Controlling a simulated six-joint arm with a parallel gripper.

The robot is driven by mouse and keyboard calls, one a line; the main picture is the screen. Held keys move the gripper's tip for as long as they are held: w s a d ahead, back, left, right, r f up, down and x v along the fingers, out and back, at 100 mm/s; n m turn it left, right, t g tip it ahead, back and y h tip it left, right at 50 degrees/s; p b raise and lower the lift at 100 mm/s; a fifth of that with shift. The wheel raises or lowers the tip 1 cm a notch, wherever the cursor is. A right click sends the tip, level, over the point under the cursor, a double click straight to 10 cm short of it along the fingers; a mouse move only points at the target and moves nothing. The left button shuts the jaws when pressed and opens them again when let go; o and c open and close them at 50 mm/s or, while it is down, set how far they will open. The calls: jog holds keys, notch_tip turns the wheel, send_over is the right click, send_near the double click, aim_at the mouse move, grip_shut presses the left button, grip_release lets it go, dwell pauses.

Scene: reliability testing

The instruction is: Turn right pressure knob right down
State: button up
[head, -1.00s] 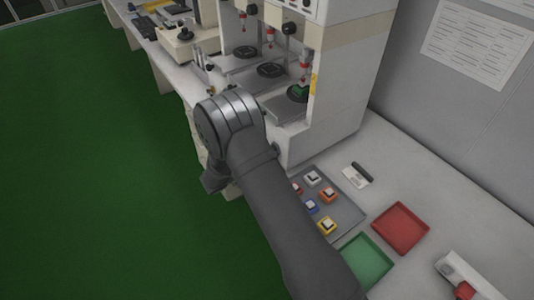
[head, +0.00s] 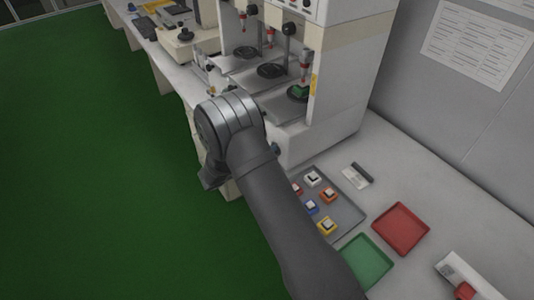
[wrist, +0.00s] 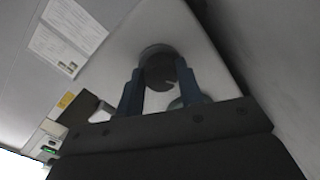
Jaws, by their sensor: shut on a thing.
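In the wrist view, a dark round knob (wrist: 158,56) stands out from a pale panel. My gripper (wrist: 160,70) has its two blue fingers on either side of this knob and is shut on it. A second, greyer round part (wrist: 188,100) shows lower right, partly hidden by a finger. In the head view my wrist and forearm cover the gripper and the held knob. The test machine (head: 330,112) stands behind my wrist, and a small dark knob (head: 276,149) shows low on its front. The knob's turn angle cannot be read.
A green piece (head: 299,91) sits under the machine's right red-tipped head. A grey tray (head: 340,210) with several coloured switches, a green tray (head: 364,258) and a red tray (head: 400,228) lie on the bench near my forearm. Open green floor (head: 90,170) lies left.

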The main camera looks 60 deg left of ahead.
jog(key=shift+n, duration=1.4)
jog(key=o, duration=1)
jog(key=shift+c, duration=0.2)
jog(key=s+r, duration=0.1)
jog(key=s, duration=1.6)
jog(key=shift+s+a, duration=0.25)
jog(key=shift+a, duration=0.1)
